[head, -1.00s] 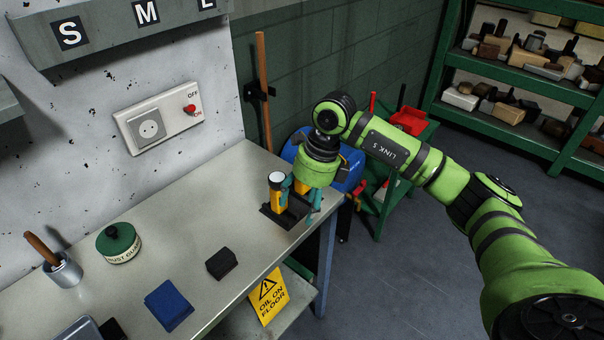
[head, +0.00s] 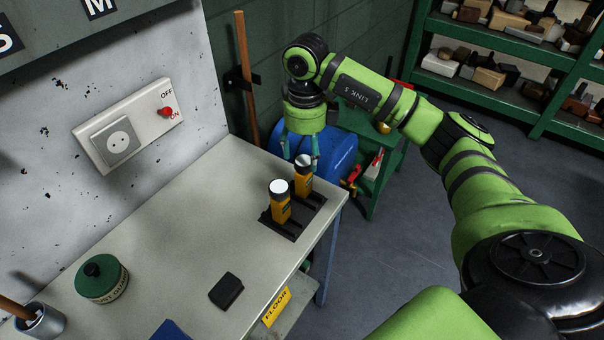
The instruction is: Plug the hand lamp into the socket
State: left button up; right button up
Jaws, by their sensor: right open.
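Two yellow hand lamps with black trim and pale round tops stand upright in a black holder (head: 285,232) at the bench's right end. The near lamp (head: 280,206) is in full view; the far lamp (head: 303,182) stands just behind it. My right gripper (head: 300,158) is open and empty, with its teal fingers pointing down at the far lamp's top; I cannot tell whether they touch it. The white socket (head: 120,140) is on the wall plate at left, and nothing is plugged into it. My left gripper is out of view.
The grey bench (head: 190,205) carries a green tin (head: 102,278), a black block (head: 226,291) and a metal cup (head: 40,322). A broom handle (head: 245,85) leans behind. The bench's middle is clear.

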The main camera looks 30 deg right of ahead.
aim_at(304, 171)
jog(key=shift+f+p, duration=0.3)
jog(key=shift+f, duration=0.05)
jog(key=shift+w+f, duration=0.1)
jog(key=shift+f, duration=0.55)
jog(key=shift+f+p, duration=0.1)
jog(key=shift+p, duration=0.25)
notch_tip(304, 171, down, 4)
jog(key=shift+f+p, duration=0.15)
jog(key=shift+p, duration=1.1)
jog(key=shift+f, duration=0.35)
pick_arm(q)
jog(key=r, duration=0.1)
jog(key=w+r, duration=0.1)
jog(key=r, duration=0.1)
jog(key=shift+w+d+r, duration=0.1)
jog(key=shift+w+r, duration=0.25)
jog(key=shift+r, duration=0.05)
pick_arm(e)
jog(key=shift+c, duration=0.4)
jog(key=shift+w, duration=0.1)
jog(key=c, duration=1)
